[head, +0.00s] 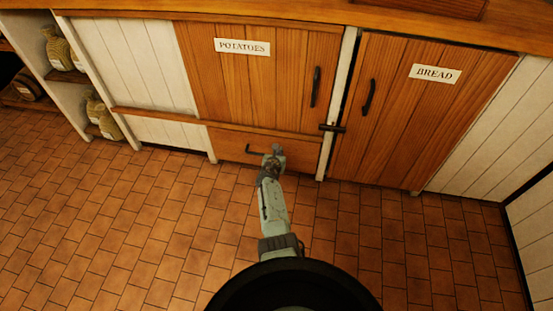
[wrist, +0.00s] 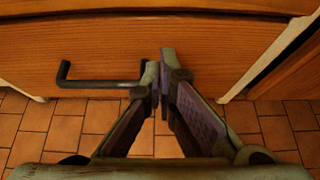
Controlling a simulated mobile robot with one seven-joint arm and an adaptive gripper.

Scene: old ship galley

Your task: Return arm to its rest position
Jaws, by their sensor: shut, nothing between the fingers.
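My arm (head: 273,205) reaches forward over the tiled floor toward the low wooden drawer under the potatoes door. My gripper (wrist: 160,82) is shut and empty in the wrist view, its fingertips together. It is just right of the black drawer handle (wrist: 100,83) and overlaps the handle's right end in the picture; I cannot tell whether they touch. In the head view the handle (head: 268,151) is partly hidden by the end of my arm. The drawer front (wrist: 200,45) looks closed.
The potatoes door (head: 265,85) and the bread door (head: 410,120) are shut, each with a dark handle. A latch (head: 332,128) sits between them. Shelves with sacks (head: 58,50) stand at the left. The tiled floor (head: 120,220) is clear on both sides of my arm.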

